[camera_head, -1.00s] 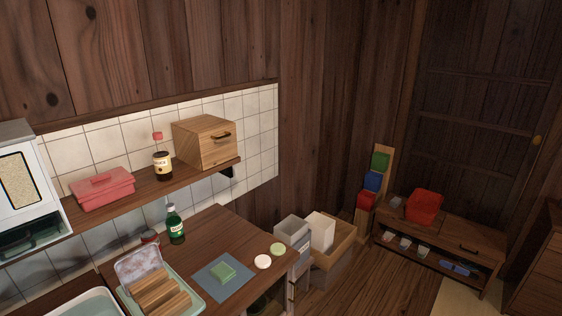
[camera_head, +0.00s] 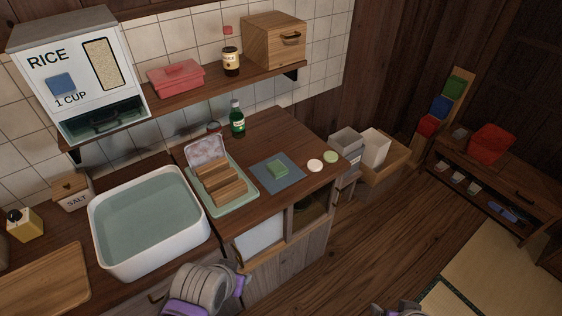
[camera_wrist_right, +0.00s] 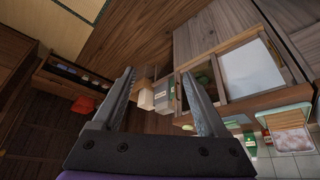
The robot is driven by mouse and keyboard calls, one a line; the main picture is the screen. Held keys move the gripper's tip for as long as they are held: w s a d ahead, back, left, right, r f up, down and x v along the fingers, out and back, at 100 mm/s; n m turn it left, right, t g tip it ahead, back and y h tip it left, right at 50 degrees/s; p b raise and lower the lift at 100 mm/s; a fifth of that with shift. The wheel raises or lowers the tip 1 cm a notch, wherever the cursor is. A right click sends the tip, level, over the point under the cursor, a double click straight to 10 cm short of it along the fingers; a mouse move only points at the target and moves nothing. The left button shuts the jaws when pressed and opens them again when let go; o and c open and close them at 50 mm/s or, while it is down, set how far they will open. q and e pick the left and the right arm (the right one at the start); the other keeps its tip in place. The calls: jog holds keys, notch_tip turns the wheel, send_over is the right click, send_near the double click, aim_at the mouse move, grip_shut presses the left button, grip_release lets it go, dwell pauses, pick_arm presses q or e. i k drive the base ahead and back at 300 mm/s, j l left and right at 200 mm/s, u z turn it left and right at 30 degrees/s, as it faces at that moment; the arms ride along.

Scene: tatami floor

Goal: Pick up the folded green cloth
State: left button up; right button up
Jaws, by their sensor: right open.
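In the head view parts of my arms show at the bottom edge, well short of the cloth; my left gripper's fingers are not visible.
A tray with slats (camera_head: 243,205), a white basin (camera_head: 98,218) and a green bottle (camera_head: 238,122) stand on the counter. Round white (camera_head: 315,166) and green (camera_head: 331,157) pieces lie near its right edge. A shelf (camera_head: 215,82) hangs above. Open wooden floor (camera_head: 370,245) lies at right.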

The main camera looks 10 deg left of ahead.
aim_at(276, 170)
jog(key=u, duration=2.35)
jog(key=z, duration=1.85)
jog(key=i+l+z, duration=0.25)
jog(key=i, duration=0.2)
jog(key=i+l+z, duration=0.25)
jog(key=i, duration=0.2)
jog(key=j, duration=0.1)
